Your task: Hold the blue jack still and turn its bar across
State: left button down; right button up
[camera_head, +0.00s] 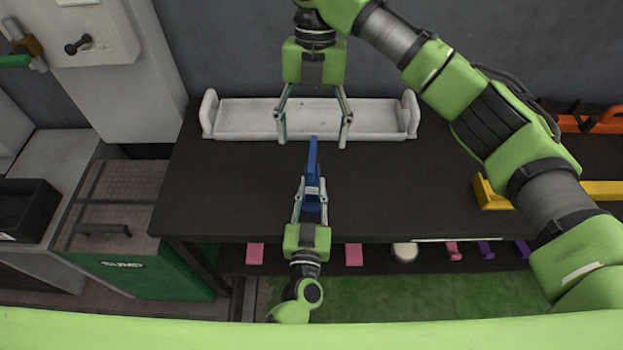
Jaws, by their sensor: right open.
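The blue jack (312,203) is on the dark table near its front edge. Its blue bar (312,155) points straight away from me, toward the back of the table. My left gripper (312,188) reaches in from the front edge, with its fingers closed on the jack's sides. The fingers hide part of the jack's body. My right gripper (314,132) comes down from the far side, pointing toward me. It is open and empty, with its fingertips spread apart just beyond the far end of the bar and not touching it.
A long white tray (240,120) stands at the back of the table (225,190), behind my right gripper's fingers. A yellow piece (490,193) lies at the right. A green box (130,262) stands at the left. Table space on both sides of the jack is clear.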

pick_arm(q)
jog(key=c, duration=1.7)
grip_release()
jog(key=s, duration=1.2)
jog(key=shift+a, duration=0.45)
